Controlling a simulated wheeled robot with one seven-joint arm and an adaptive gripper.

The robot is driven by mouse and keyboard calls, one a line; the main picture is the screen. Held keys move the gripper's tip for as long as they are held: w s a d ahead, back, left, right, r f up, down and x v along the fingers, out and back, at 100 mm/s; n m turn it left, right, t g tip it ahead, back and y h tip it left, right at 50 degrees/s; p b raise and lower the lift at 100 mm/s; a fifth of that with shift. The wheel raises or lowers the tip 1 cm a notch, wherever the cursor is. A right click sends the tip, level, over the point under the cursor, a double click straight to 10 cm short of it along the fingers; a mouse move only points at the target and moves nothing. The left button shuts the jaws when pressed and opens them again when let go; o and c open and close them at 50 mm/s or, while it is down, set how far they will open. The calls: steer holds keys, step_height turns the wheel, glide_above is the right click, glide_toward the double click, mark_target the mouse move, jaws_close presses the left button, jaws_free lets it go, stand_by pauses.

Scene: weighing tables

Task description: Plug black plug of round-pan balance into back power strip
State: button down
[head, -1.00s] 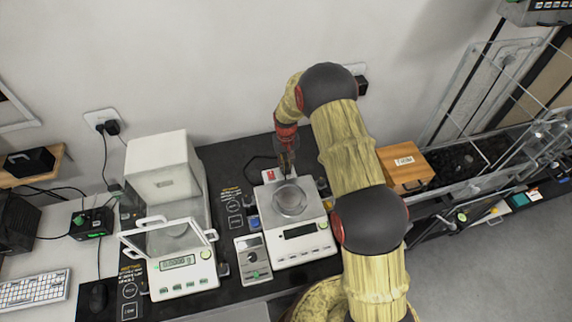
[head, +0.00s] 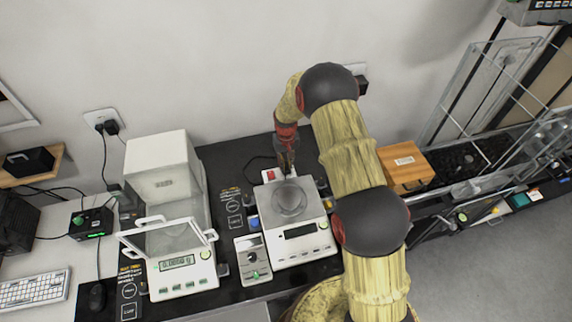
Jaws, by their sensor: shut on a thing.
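The round-pan balance (head: 299,248) stands on the black table mat, with a round metal pan (head: 289,198) on top and a dark display at its front. A white power strip (head: 268,177) with a red switch shows just behind the balance; the rest of it is hidden by my gripper and the balance. My gripper (head: 287,168) points down behind the pan, over the strip's right part. It is shut on the black plug, which is too small and covered to make out. A black cord (head: 256,159) curves on the mat left of my gripper. Contact between plug and strip cannot be told.
A glass-shielded balance (head: 178,266) stands on the left. A small grey box (head: 253,259) sits between the balances. A wall outlet (head: 103,122) holds black plugs at back left. A wooden box (head: 404,167) lies right of my arm.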

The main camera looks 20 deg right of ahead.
steer(key=shift+f+b, duration=0.6)
steer(key=shift+f, duration=0.3)
steer(key=c, duration=1.7)
jaws_free()
steer(key=shift+o, duration=0.2)
step_height(320, 180, up, 12)
steer(key=shift+r, duration=0.1)
steer(key=s+r+t+b, duration=0.2)
steer(key=s+r, duration=0.5)
steer(key=s, duration=0.5)
steer(key=s+r+t+b, duration=0.1)
steer(key=s+r+b, duration=0.3)
steer(key=s, duration=0.9)
steer(key=s+r+t+b, duration=0.2)
steer(key=s+r+b, duration=0.1)
steer(key=s+r, duration=0.7)
steer(key=shift+s+t+b, duration=0.3)
steer(key=shift+s, duration=0.95)
